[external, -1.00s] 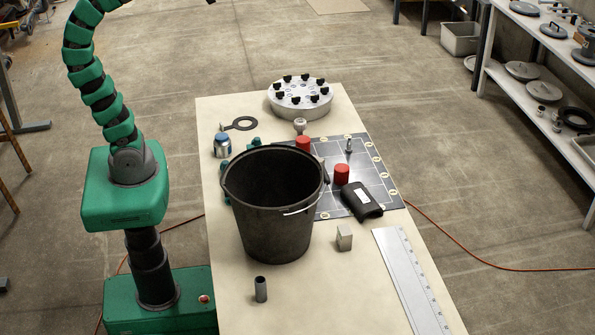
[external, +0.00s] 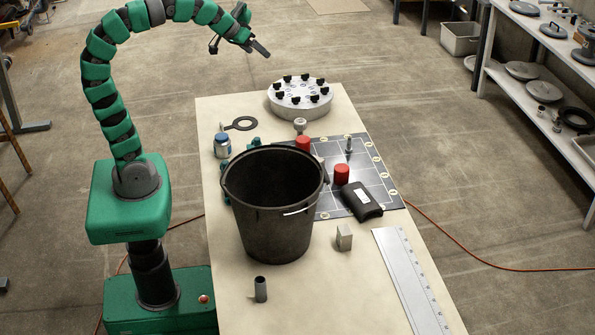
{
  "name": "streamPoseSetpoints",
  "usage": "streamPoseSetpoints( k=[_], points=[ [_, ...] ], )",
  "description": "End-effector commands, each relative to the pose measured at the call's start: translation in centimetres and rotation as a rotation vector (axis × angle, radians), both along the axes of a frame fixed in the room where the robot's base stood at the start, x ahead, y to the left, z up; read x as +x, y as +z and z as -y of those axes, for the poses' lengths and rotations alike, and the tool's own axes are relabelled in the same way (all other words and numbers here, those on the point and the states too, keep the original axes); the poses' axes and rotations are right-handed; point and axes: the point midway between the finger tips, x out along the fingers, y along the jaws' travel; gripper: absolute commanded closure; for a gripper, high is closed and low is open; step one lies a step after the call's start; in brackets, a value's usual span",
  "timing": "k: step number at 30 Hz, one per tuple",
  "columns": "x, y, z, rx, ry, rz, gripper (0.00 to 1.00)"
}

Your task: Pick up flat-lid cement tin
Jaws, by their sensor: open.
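My gripper (external: 256,46) is open and empty, high above the far end of the table, well apart from the tin.
The black bucket (external: 272,222) stands close to the tin, with green parts (external: 253,146) partly hidden behind it. A dark flat ring (external: 241,123) lies beyond the tin. A round flange (external: 300,98), red cylinders (external: 341,173) and a dark grid mat (external: 376,180) lie farther right.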

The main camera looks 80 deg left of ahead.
Motion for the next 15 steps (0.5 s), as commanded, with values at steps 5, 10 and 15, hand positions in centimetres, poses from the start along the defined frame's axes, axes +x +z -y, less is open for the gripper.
streamPoseSetpoints(
  k=[5,10,15],
  points=[
    [-5.4,-15.8,-4.7,-0.206,0.311,-0.335,0.15],
    [-10.7,-23.6,-6.1,-0.338,0.537,-0.556,0.15],
    [-12.6,-25.7,-6.3,-0.382,0.620,-0.628,0.15]
  ],
)
